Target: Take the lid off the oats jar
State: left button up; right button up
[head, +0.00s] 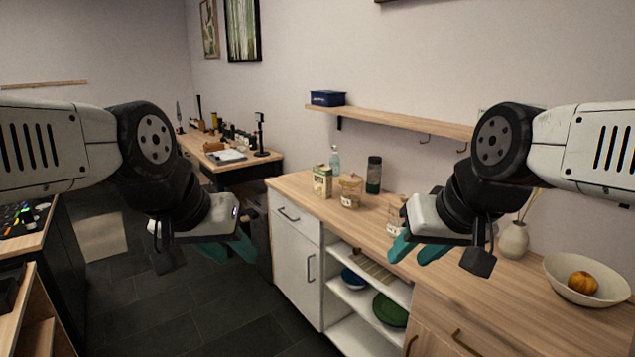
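A glass jar with a tan lid (351,190) and a pale label stands upright on the wooden counter, its lid on. A second labelled jar (396,214) stands nearer, partly hidden behind my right gripper. The labels are too small to read, so I cannot tell which jar holds oats. My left gripper (228,252) is open and empty, over the dark floor left of the counter. My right gripper (415,252) is open and empty, in front of the counter's middle in the picture; its teal fingers are apart.
A green-and-cream carton (322,181), a clear bottle (335,162) and a dark cylinder (374,175) stand near the jars. A vase (514,240) and a bowl (588,283) with an orange fruit are at the right. A wall shelf (400,122) hangs above.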

aim_at(351, 179)
jog(key=i+j+z, duration=0.15)
jog(key=z, duration=0.35)
jog(key=i+j+z, duration=0.1)
jog(key=j+z, duration=0.4)
jog(key=i+j+z, duration=0.1)
jog(key=j, duration=0.4)
jog(key=i+j, duration=0.15)
jog(key=j, duration=0.35)
jog(key=i+j+z, duration=0.15)
jog(key=j, duration=0.4)
jog(key=k, duration=0.05)
